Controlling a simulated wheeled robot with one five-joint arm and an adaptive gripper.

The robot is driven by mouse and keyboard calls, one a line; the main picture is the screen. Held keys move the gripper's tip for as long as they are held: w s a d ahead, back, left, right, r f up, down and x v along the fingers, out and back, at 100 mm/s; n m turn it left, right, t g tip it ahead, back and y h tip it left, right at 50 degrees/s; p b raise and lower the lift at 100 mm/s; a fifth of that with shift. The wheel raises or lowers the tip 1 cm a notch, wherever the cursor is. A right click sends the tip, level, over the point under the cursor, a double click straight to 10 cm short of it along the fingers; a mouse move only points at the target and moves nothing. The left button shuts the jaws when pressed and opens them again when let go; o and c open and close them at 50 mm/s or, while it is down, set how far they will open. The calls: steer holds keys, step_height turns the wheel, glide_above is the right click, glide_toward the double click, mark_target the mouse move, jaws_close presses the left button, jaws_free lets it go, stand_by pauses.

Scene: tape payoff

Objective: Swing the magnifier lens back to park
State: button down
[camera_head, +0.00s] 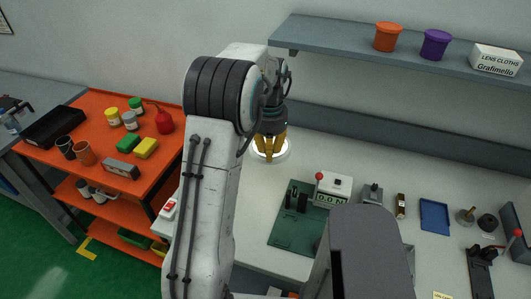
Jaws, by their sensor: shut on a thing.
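The magnifier lens (284,156) shows as a bright white ring over the white bench, just left of the dark green fixture. My gripper (268,154), with yellow fingers, points down at the ring from above. Its fingers are close together and shut on the lens. My arm hides much of the lens's surroundings, and I cannot make out the magnifier's own arm or its park place.
A dark green fixture (288,238) and a white box (336,186) with a red-knobbed lever stand right of the lens. A blue tray (434,216) lies farther right. An orange cart (98,182) with pots stands left. A grey shelf (335,42) overhangs the back.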

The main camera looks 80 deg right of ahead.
mark_target(285, 145)
steer(key=s+d+n+p, duration=0.2)
steer(key=s+d, duration=0.1)
steer(key=shift+d, duration=0.3)
steer(key=shift+s+d+f+n+p, duration=0.1)
steer(key=shift+s+d+n+p, duration=0.4)
steer(key=shift+d, duration=0.5)
steer(key=shift+s+d, duration=0.1)
steer(key=c, duration=1.2)
jaws_free()
steer(key=shift+s+d, duration=0.1)
steer(key=shift+d, duration=0.05)
steer(key=shift+o, duration=0.6)
step_height(285, 145, up, 12)
